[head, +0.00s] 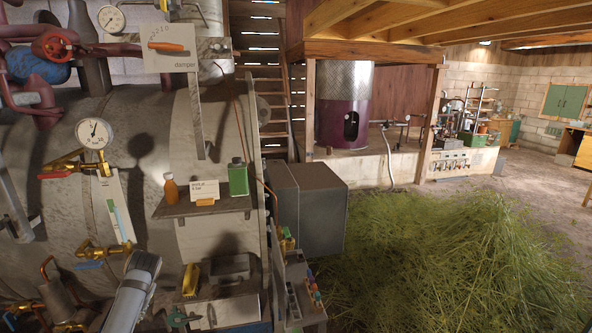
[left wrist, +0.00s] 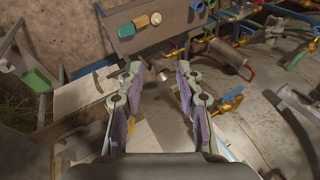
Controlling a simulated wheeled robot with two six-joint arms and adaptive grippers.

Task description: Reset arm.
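My left gripper (left wrist: 159,70) shows in the left wrist view with its two fingers spread apart and nothing between them. Pipes, valves and a grey plate lie beyond its fingertips. In the head view, a grey link of my arm (head: 132,290) rises from the lower left edge in front of the boiler; the gripper itself cannot be made out there. My right gripper is in neither view.
The big grey boiler (head: 150,130) fills the left, with a gauge (head: 94,132), a red valve wheel (head: 52,45) and an orange damper handle (head: 166,47). A shelf (head: 205,207) holds an orange bottle (head: 170,188) and green can (head: 238,178). Cut grass (head: 460,260) covers the right floor.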

